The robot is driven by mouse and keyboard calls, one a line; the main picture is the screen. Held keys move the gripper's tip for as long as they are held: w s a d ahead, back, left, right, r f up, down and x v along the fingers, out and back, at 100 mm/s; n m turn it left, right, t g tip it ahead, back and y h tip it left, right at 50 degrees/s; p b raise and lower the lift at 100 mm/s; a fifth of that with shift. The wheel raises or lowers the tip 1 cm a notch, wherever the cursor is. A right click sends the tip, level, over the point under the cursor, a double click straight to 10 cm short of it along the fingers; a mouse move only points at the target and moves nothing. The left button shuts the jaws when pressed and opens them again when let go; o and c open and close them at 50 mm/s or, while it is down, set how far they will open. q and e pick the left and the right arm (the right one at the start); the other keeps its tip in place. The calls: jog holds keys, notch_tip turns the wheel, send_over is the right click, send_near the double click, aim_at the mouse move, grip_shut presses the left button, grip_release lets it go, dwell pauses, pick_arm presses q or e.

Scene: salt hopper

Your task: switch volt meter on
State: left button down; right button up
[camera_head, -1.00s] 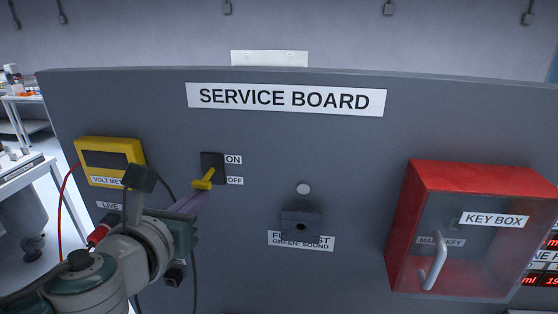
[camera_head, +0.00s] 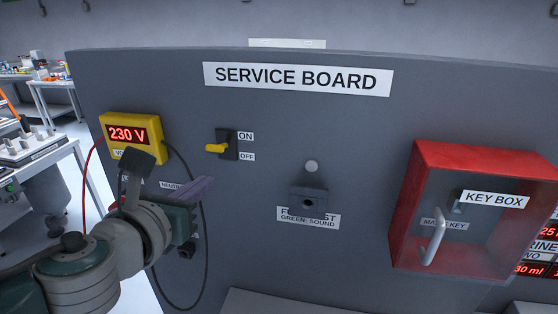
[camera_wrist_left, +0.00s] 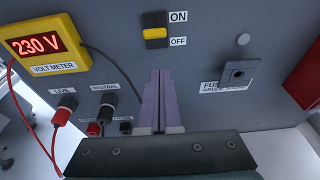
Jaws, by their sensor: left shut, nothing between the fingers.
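The yellow volt meter (camera_head: 131,132) hangs at the left of the service board, and its red display reads 230 V; it also shows in the left wrist view (camera_wrist_left: 40,46). To its right is a black switch plate (camera_head: 230,144) with a yellow lever (camera_head: 215,148), beside ON and OFF labels. In the left wrist view the lever (camera_wrist_left: 155,33) lies across the plate, between the two labels' heights. My left gripper (camera_head: 204,186) is shut and empty, below the switch and apart from it; its purple fingers (camera_wrist_left: 160,74) point up toward it. My right gripper is not in view.
A red plug (camera_wrist_left: 62,111) sits at LIVE and a black plug (camera_wrist_left: 106,112) at NEUTRAL, with cables hanging from the meter. A fuse-test block (camera_head: 308,199) is right of the switch. A red key box (camera_head: 470,160) sticks out at the far right.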

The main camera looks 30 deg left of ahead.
pick_arm(q)
jog(key=s+d+r, duration=0.1)
jog(key=s+r, duration=0.3)
jog(key=s, duration=0.1)
jog(key=shift+r+p, duration=0.3)
jog(key=shift+p, duration=0.05)
